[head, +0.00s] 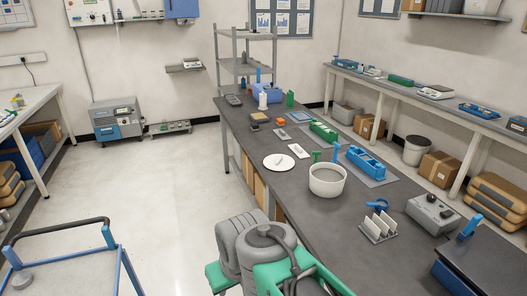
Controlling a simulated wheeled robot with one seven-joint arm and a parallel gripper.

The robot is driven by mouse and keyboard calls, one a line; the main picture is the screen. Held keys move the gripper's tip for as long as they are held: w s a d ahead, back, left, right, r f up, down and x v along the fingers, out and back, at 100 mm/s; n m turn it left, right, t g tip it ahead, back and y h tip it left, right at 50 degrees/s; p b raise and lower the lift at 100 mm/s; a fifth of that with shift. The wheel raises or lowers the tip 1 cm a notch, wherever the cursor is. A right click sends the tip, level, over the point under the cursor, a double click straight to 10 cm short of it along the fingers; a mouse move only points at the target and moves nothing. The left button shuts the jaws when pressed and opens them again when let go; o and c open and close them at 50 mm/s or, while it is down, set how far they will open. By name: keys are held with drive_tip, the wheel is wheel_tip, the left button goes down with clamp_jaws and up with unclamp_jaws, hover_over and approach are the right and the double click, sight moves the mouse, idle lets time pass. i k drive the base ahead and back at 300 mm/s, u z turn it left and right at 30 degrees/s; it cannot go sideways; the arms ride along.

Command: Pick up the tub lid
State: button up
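The tub lid (272,159) is a flat white disc with a small grey mark or handle near its middle. It lies flat near the left edge of the dark grey bench (297,192). A white round tub (327,188) stands open on the bench to the right of the lid and nearer to me, apart from it. Grey and green parts of my arm show at the bottom middle, nearer than the lid. My gripper's fingers are not in view.
A blue fixture (365,163), a white-plate rack (378,228) and a grey control box (433,214) stand right. Floor left of the bench is clear; a blue-framed cart (62,232) stands lower left.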

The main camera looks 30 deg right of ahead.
sight(279, 161)
drive_tip(key=i, duration=0.55)
drive_tip(key=z, duration=0.4)
drive_tip(key=i, duration=1.85)
drive_tip(key=z, duration=0.05)
